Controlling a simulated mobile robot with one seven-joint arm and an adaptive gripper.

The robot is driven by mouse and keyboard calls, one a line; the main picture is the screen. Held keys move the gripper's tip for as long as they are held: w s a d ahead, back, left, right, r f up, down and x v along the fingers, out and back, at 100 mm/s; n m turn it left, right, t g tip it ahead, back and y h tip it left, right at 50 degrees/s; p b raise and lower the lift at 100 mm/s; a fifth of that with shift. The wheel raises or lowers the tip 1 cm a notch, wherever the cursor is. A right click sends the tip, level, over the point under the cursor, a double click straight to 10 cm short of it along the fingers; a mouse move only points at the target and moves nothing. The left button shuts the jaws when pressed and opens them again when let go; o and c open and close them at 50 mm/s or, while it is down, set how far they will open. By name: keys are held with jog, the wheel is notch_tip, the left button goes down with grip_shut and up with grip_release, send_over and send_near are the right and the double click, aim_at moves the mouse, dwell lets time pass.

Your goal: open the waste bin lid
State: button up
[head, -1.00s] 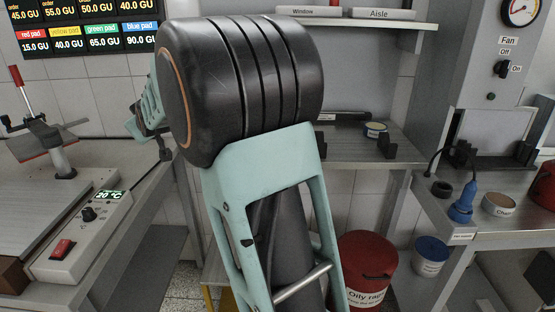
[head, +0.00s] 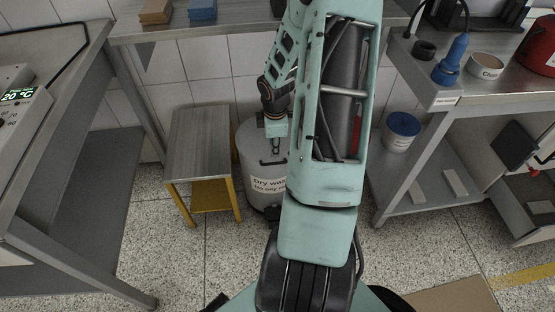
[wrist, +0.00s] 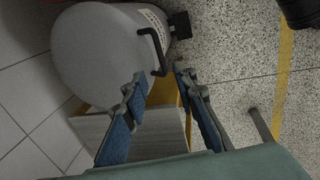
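The grey waste bin (head: 262,182), labelled "Dry waste", stands on the floor against the back wall, partly hidden by my arm. In the wrist view its pale round lid (wrist: 92,55) looks shut. A black bar handle (wrist: 151,42) shows at the lid's edge, with a black block (wrist: 180,25) beyond it. My gripper (wrist: 159,75) is open, with its two blue-padded fingers apart. The handle's near end appears between the fingertips in the picture; I cannot tell whether they touch.
A grey-topped stool (head: 200,140) with yellow legs stands just left of the bin. A red container (head: 357,132) is mostly hidden behind my arm. A blue-lidded tub (head: 402,132) sits on the right bench's lower shelf.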

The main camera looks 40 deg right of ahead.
aim_at(274, 163)
jog(key=f+b, duration=0.1)
jog(key=f, duration=0.2)
jog(key=w+f+b, duration=0.1)
jog(key=f, duration=0.3)
jog(key=d+f+b, duration=0.1)
jog(key=f+b, duration=0.1)
jog(key=f, duration=0.1)
jog(key=shift+w+f, duration=0.15)
jog(key=shift+w, duration=0.2)
grip_shut()
